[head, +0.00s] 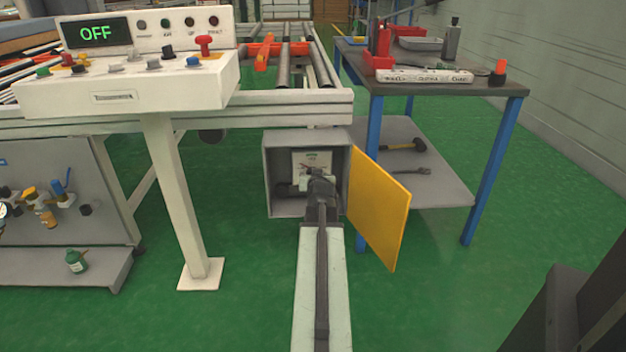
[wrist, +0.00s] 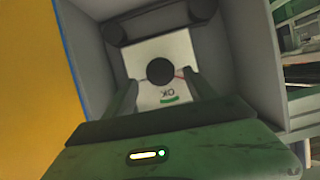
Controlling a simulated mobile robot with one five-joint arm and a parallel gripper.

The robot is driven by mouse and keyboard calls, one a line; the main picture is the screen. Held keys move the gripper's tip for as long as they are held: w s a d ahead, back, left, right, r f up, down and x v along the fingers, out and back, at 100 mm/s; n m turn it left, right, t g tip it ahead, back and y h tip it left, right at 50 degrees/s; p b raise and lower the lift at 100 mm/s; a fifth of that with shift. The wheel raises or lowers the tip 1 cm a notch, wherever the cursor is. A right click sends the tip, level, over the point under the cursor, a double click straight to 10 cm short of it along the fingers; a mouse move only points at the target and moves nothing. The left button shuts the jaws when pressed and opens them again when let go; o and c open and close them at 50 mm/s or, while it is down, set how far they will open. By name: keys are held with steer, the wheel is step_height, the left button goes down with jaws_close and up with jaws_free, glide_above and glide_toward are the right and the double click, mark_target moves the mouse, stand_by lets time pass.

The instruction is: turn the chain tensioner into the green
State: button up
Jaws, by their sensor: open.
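The chain tensioner is a round dark knob (wrist: 160,71) on a white plate (wrist: 146,54) inside an open grey box. The plate has an upside-down "OK" and a green arc (wrist: 170,100) below the knob in the wrist view. A thin red mark shows at the knob's right side, apart from the green. My gripper (wrist: 162,90) is open, its two fingers on either side of the plate's lower half, pointing toward the knob. I cannot tell whether they touch it. In the head view my gripper (head: 318,184) is in the box mouth and covers the knob; the plate's top (head: 312,157) shows.
The grey box (head: 281,206) has its yellow door (head: 378,210) swung open on the right. A control panel (head: 130,85) reading OFF stands at left. A blue-legged workbench (head: 484,170) with tools is at right. Green floor is free in front.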

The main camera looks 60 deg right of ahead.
steer(key=b+x, duration=0.1)
steer(key=x, duration=0.4)
steer(key=shift+w+d+f+b, duration=0.1)
steer(key=shift+b, duration=0.2)
steer(key=c, duration=1.4)
steer(key=shift+a, duration=0.25)
steer(key=shift+d, duration=0.15)
